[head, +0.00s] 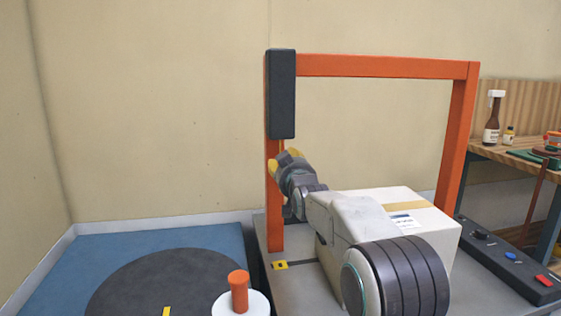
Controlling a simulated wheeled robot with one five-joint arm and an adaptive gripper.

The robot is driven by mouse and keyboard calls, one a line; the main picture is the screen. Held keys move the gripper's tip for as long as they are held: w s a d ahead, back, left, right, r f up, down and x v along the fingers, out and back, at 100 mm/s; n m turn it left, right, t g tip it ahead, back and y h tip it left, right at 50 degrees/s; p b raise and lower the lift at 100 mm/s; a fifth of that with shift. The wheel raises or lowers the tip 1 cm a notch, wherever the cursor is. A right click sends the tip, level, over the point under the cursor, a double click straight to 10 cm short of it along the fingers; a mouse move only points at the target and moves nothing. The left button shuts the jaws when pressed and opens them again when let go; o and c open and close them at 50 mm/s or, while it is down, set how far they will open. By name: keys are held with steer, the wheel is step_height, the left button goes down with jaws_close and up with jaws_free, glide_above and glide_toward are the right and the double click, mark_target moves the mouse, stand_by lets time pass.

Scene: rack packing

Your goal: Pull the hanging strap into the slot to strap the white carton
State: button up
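The white carton (376,209) sits on the grey machine top under the orange frame, partly hidden by my arm. It has a tan tape band and a label. My gripper (288,156) is at the left post, just below the black housing (282,94), with yellow fingertips seen from behind. I cannot tell whether it is open or shut or holds anything. A yellow plate with a dark opening (280,265), possibly the slot, lies below the gripper at the foot of the left post.
The orange frame (388,66) rises around the carton. A control panel with buttons (508,262) lies at right. A wooden bench (500,153) with bottles stands behind it. A white disc with an orange peg (239,292) is at the front. A blue mat (110,250) lies left.

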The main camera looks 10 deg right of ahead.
steer(key=shift+w, duration=2.4)
jaws_close()
